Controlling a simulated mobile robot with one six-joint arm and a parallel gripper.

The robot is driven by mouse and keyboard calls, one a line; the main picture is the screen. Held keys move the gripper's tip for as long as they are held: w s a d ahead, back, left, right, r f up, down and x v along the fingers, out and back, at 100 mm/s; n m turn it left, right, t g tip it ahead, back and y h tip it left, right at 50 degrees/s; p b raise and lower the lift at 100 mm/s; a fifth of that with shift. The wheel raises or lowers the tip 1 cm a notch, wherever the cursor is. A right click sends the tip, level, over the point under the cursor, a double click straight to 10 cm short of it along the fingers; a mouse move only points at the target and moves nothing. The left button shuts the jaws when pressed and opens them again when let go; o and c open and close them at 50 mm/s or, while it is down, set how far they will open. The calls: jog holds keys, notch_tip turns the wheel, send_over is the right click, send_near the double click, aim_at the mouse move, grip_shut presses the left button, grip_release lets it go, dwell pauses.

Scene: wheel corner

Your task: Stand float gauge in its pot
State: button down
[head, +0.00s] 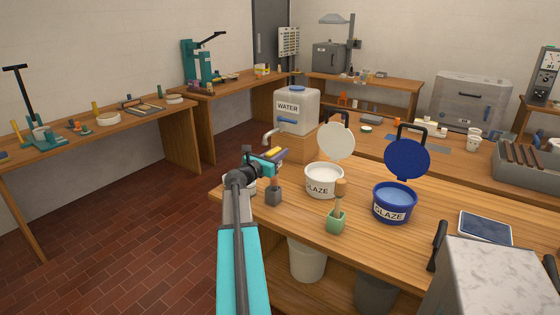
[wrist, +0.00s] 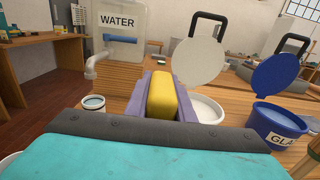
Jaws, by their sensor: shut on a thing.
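My gripper (head: 272,160) is shut on a yellow block-like piece (wrist: 162,95), which I take to be the float gauge. In the wrist view the piece sits between the two purplish fingers, above the bench; its lower part is hidden. It also shows as a small yellow strip in the head view (head: 279,153). A small white pot (wrist: 94,104) with bluish contents stands left of the held piece, below the tap. Which pot is the gauge's own, I cannot tell.
The white glaze bucket (head: 324,183) and blue glaze bucket (head: 394,207) stand on the bench with lids raised. The water container (head: 297,112) with its tap stands behind my gripper. A tablet (head: 485,228) lies at the right. The bench's front strip is mostly clear.

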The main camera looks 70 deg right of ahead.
jog(key=shift+f, duration=1.9)
jog(key=c, duration=1.5)
grip_release()
jog(key=shift+c, duration=0.2)
jog(key=b+v, duration=0.1)
jog(key=v, duration=1.1)
jog(key=shift+w, duration=0.1)
